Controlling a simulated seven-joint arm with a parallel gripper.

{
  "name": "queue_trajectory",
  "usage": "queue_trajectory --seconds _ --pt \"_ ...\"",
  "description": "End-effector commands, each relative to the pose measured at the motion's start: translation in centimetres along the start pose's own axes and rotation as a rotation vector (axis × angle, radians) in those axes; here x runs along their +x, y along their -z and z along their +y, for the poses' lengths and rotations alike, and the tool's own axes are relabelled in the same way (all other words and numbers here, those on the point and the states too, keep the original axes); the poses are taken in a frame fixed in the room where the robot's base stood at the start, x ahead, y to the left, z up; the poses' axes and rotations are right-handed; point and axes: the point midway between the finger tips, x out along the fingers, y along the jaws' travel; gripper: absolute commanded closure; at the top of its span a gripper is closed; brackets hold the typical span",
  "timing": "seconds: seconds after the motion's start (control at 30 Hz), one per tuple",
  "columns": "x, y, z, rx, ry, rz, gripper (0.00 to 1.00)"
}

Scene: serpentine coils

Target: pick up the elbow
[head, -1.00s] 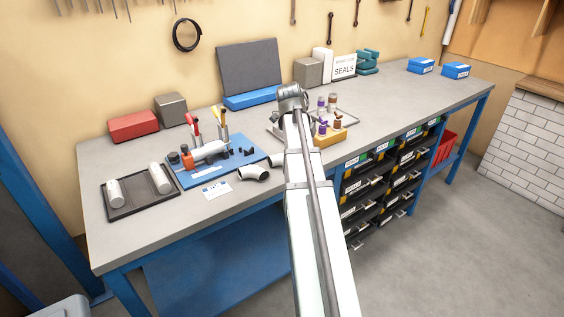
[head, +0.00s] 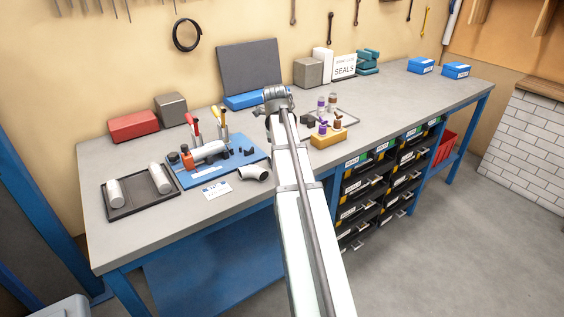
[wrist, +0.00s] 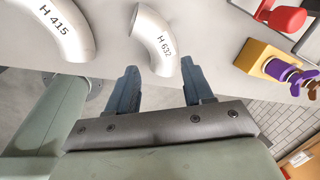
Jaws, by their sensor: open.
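Two pale grey pipe elbows lie on the bench in the wrist view. The elbow marked H 632 (wrist: 152,36) is in the middle, its lower end in the gap between my fingertips as seen from the wrist. The elbow marked H 415 (wrist: 58,30) is to the left, outside my fingers. My gripper (wrist: 159,70) is open with nothing held; I cannot tell its height above the bench. In the head view one elbow (head: 254,173) shows left of my arm. My arm hides the other elbow and my fingers there.
A yellow block (head: 328,138) with purple-topped parts stands right of my arm. A blue mat (head: 226,172) with tools and a dark tray (head: 135,207) with white cylinders lie to the left. A white label card (head: 216,190) lies near the bench's front edge.

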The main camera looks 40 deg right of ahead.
Motion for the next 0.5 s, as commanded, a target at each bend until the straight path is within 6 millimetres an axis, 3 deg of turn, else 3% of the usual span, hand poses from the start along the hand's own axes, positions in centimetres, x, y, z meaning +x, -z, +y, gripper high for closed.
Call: queue_trajectory --seconds 0.33,0.5 --pt "1.4 0.0 0.0 0.0 0.0 0.0 0.49" --pt "3.2 -0.1 -0.1 0.0 -0.001 0.001 0.49"
